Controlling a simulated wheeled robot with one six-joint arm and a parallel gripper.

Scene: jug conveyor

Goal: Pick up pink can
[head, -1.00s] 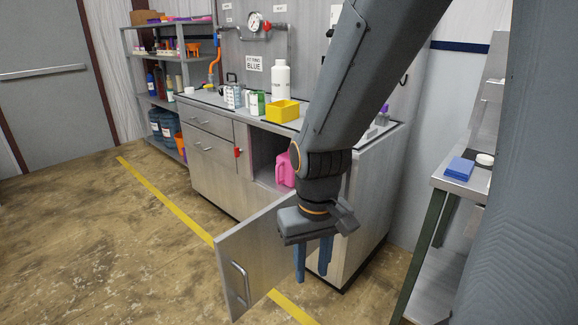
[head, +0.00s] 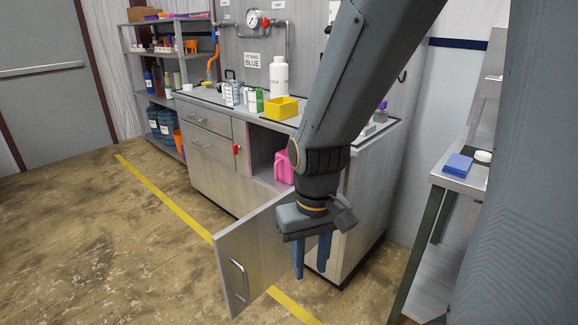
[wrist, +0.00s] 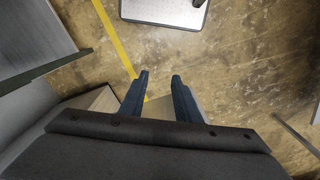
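The pink can (head: 283,167) is a jug-shaped container standing inside the open cupboard under the counter. Its right side is hidden behind my arm. My gripper (head: 312,272) points down in front of the cupboard, nearer to me than the can and lower in the picture. Its two blue fingers are apart with nothing between them. In the wrist view my gripper (wrist: 160,80) hangs above the floor, its fingers spread. The can does not show in the wrist view.
The cupboard door (head: 245,262) stands swung open, left of my gripper. The counter holds a yellow bin (head: 281,108), a white bottle (head: 279,77) and small boxes. A side bench with a blue item (head: 458,164) stands at right. Open floor lies left.

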